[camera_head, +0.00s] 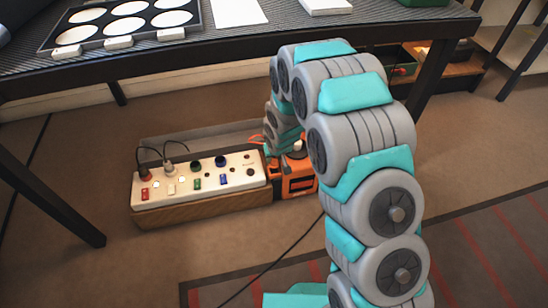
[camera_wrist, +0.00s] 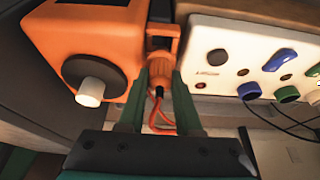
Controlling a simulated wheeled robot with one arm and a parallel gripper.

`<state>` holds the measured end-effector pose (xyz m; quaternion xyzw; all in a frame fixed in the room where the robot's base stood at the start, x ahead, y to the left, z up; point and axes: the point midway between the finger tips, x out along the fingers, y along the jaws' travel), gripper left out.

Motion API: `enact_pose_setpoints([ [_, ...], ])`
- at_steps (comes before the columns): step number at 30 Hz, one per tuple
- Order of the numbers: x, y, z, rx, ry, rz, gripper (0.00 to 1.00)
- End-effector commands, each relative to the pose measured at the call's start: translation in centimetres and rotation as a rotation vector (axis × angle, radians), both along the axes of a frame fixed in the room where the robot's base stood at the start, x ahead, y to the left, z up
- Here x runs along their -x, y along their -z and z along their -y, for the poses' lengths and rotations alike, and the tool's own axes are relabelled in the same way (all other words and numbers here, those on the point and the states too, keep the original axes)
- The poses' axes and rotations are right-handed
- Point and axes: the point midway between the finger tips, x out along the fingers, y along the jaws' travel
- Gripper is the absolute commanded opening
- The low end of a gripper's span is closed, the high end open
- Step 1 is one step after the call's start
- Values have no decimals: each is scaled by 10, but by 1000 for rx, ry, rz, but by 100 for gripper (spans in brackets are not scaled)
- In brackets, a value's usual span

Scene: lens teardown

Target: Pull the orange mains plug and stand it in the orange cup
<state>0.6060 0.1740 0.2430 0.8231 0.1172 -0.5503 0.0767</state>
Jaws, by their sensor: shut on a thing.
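The orange mains plug (camera_wrist: 159,72) is in the wrist view, with an orange cable trailing from it towards my gripper. My gripper (camera_wrist: 158,88) has its two green fingers shut on the plug, one on each side. The plug's far end is against an orange bracket-like part (camera_wrist: 162,34) beside a big orange box; I cannot tell whether it is still seated. I cannot make out an orange cup in either view.
The orange box (camera_wrist: 88,40) has a black knob with a white end. A white panel (camera_head: 205,182) in a wooden tray (camera_head: 155,217) carries coloured plugs and parts, with dark cables. A dark table (camera_head: 150,69) stands above and behind. The brown floor is open at the front left.

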Motion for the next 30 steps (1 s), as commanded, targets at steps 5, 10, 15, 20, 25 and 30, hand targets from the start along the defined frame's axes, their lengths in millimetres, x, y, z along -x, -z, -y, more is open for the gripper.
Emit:
enact_pose_setpoints([
  [5, 0, 0, 0, 0, 0, 0, 0],
  [10, 0, 0, 0, 0, 0, 0, 0],
  [15, 0, 1, 0, 0, 0, 0, 0],
  [20, 0, 4, 0, 0, 0, 0, 0],
  [25, 0, 6, 0, 0, 0, 0, 0],
  [30, 0, 8, 0, 0, 0, 0, 0],
])
